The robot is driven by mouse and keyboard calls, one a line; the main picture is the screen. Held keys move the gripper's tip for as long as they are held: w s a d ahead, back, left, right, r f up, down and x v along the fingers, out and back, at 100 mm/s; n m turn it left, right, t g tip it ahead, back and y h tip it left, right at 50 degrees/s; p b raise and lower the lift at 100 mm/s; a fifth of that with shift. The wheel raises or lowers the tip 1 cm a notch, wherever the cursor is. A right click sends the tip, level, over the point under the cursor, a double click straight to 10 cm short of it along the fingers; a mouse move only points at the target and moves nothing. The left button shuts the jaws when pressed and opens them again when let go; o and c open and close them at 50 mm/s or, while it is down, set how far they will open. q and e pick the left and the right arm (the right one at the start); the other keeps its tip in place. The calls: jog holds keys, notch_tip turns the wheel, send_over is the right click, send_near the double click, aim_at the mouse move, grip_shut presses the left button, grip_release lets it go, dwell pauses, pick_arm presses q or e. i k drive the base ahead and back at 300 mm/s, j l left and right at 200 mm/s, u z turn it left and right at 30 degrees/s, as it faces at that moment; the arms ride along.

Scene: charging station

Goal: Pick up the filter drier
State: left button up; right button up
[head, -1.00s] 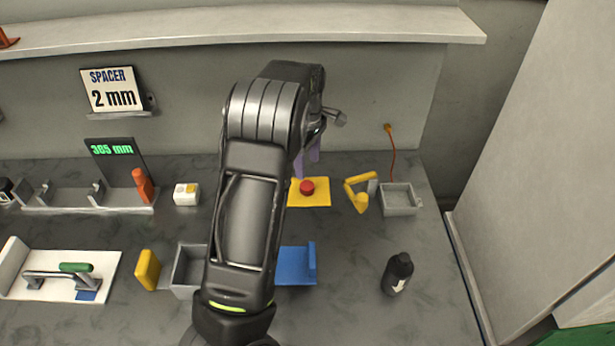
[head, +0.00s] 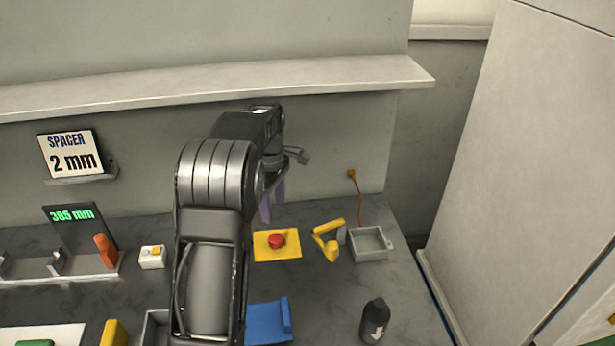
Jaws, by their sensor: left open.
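The filter drier appears to be the dark, round-topped cylinder (head: 374,321) with a white arrow on its side, at the lower right of the head view. It stands on the grey bench, apart from other things. My left gripper (head: 272,204) is above the back of the bench, left of and well behind the cylinder. Its purple fingers point down, are partly hidden by my own arm, and are open with nothing seen between them. My right gripper is not in view.
A red button on a yellow plate (head: 290,252), a yellow clamp-like piece (head: 328,242) and a grey tray (head: 370,244) stand at the back. A blue holder (head: 268,322) lies left of the cylinder. A shelf (head: 300,84) runs above. Bench around the cylinder is clear.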

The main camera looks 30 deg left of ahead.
aim_at(375, 315)
jog(key=k+l, duration=0.5)
jog(key=l, duration=0.15)
jog(key=k+l, duration=0.5)
jog(key=l, duration=0.15)
jog(key=k+l, duration=0.55)
jog(key=l, duration=0.1)
